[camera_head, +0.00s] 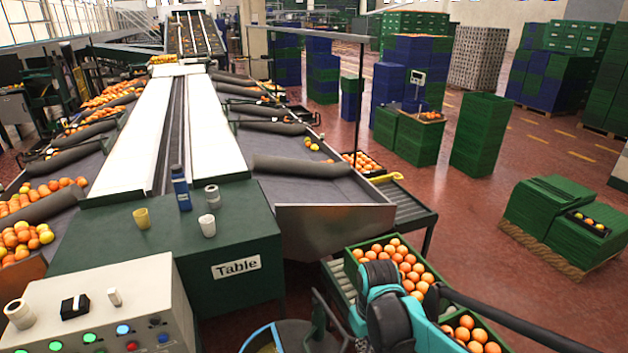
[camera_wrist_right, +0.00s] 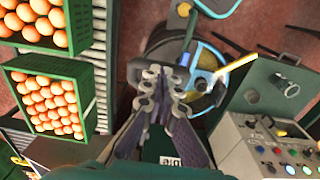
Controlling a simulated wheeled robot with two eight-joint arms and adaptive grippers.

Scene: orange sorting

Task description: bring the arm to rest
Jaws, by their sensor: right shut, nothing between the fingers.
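My right arm (camera_head: 380,300), teal and black, comes into the head view at the bottom, in front of the green orange crates. My right gripper (camera_wrist_right: 158,100) shows in the middle of the right wrist view, its fingers shut with nothing between them. It points down over the floor area between the crates and the control panel. Its fingers cannot be made out clearly in the head view. My left arm and gripper are in neither view.
A green orange crate (camera_head: 352,262) stands on rollers beside my arm. A grey control panel (camera_head: 110,310) is at lower left. The green table (camera_head: 170,262) holds cups and a blue bottle (camera_head: 180,186). A blue-rimmed bin (camera_wrist_right: 222,62) is close to the gripper.

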